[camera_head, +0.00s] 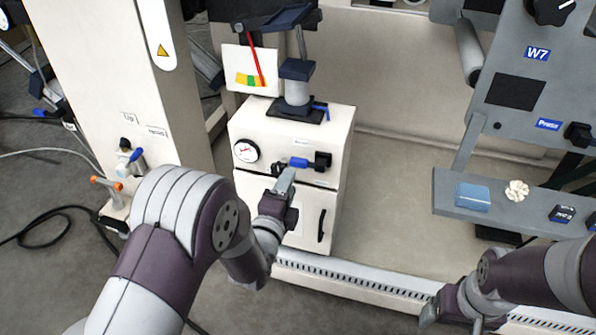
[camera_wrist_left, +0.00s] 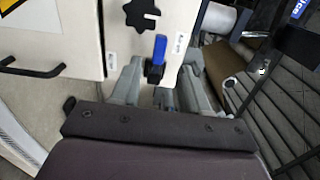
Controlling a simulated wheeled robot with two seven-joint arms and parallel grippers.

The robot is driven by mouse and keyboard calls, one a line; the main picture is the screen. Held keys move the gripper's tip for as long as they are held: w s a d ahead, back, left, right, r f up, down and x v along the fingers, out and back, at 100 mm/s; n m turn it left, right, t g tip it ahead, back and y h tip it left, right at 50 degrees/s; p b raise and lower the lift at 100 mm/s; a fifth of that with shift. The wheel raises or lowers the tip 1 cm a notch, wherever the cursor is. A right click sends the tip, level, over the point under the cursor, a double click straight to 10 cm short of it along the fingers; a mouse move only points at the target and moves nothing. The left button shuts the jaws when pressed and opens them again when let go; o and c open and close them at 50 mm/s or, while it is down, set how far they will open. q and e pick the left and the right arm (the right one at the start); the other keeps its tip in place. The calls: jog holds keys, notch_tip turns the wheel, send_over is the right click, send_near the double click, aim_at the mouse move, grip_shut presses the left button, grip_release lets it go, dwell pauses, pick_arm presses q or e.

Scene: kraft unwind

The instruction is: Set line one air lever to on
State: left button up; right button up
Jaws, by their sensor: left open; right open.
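A small blue lever (camera_head: 298,162) lies roughly level across the front of the white cabinet (camera_head: 285,135), beside a black knob (camera_head: 322,160). The label by it is too small to read. In the left wrist view the blue lever (camera_wrist_left: 160,48) sits on a dark pivot just ahead of my left gripper (camera_wrist_left: 163,78), roughly between its two fingers. My left gripper (camera_head: 284,180) is open right in front of the cabinet, just below the lever; I cannot tell if it touches. My right gripper (camera_head: 447,304) is open and low at the right, far from the lever.
A round gauge (camera_head: 246,150) is left of the lever, and a black door handle (camera_head: 321,226) is below. Another blue lever (camera_head: 136,155) is on the left column. A slotted white rail (camera_head: 360,283) runs along the floor.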

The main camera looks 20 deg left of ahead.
aim_at(297, 166)
pick_arm(q)
jog(key=w+b, duration=0.1)
jog(key=w, duration=0.6)
jog(key=shift+d+f+b, duration=0.1)
jog(key=shift+b, duration=0.3)
pick_arm(e)
notch_tip(297, 166, down, 2)
jog(key=shift+f, duration=0.25)
pick_arm(q)
jog(key=shift+c, duration=0.3)
grip_shut()
